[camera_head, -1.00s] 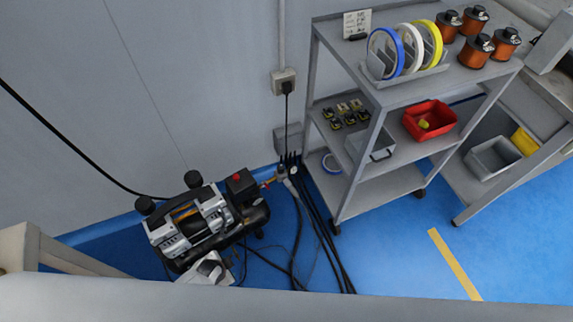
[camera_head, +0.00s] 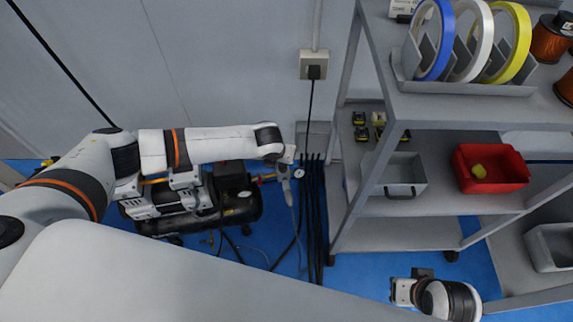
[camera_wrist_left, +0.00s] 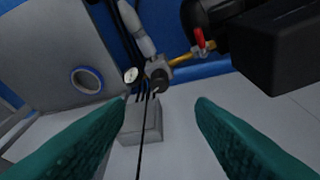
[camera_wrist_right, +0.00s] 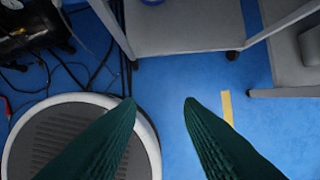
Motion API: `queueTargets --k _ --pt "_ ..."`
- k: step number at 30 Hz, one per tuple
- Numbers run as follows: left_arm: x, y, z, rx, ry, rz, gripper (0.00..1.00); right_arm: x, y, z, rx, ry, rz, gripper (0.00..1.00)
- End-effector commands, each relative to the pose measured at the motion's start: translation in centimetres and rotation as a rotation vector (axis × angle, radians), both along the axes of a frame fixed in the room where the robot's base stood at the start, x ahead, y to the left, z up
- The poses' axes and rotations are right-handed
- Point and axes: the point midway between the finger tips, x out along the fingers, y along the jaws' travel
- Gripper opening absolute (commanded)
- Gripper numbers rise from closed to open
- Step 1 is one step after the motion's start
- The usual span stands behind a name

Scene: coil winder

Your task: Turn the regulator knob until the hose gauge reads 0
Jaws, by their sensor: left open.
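The regulator (camera_wrist_left: 156,69) shows in the left wrist view, with a dark round knob (camera_wrist_left: 160,84) facing the camera. The small white hose gauge (camera_wrist_left: 131,75) is just left of it; its reading is too small to tell. In the head view the gauge (camera_head: 299,173) shows beside the regulator, and the knob is hidden by my left gripper (camera_head: 288,156). My left gripper's fingers (camera_wrist_left: 160,104) are open, with the knob beyond the gap between the tips, apart from them. My right gripper (camera_head: 402,291) is low in front of the shelf cart; its fingers (camera_wrist_right: 159,102) are open and empty.
The black air compressor (camera_head: 240,208) stands on the floor by the wall; a red valve lever (camera_wrist_left: 199,38) sits on its brass outlet. Black cables (camera_head: 315,220) run beside the regulator. A grey shelf cart (camera_head: 400,235) stands to the right. Blue floor is free before it.

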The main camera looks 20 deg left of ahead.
Motion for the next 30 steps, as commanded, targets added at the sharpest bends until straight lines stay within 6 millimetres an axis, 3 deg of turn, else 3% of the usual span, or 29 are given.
queueTargets --k 5,11,21,30 --pt "0.7 -0.1 -2.1 -0.002 0.001 0.002 0.50 -0.8 -0.2 2.6 0.001 -0.019 -0.001 0.34" --pt "2.5 -0.1 -6.7 -0.002 0.001 0.005 0.50 -1.0 -0.2 0.7 0.000 -0.016 -0.002 0.34" --pt "3.7 0.0 -9.2 -0.004 0.000 0.004 0.50 5.5 1.9 2.7 0.074 -0.368 0.025 0.34" --pt "4.3 0.0 -10.4 -0.004 0.000 0.005 0.50 8.4 2.9 4.7 0.115 -0.559 0.039 0.34"
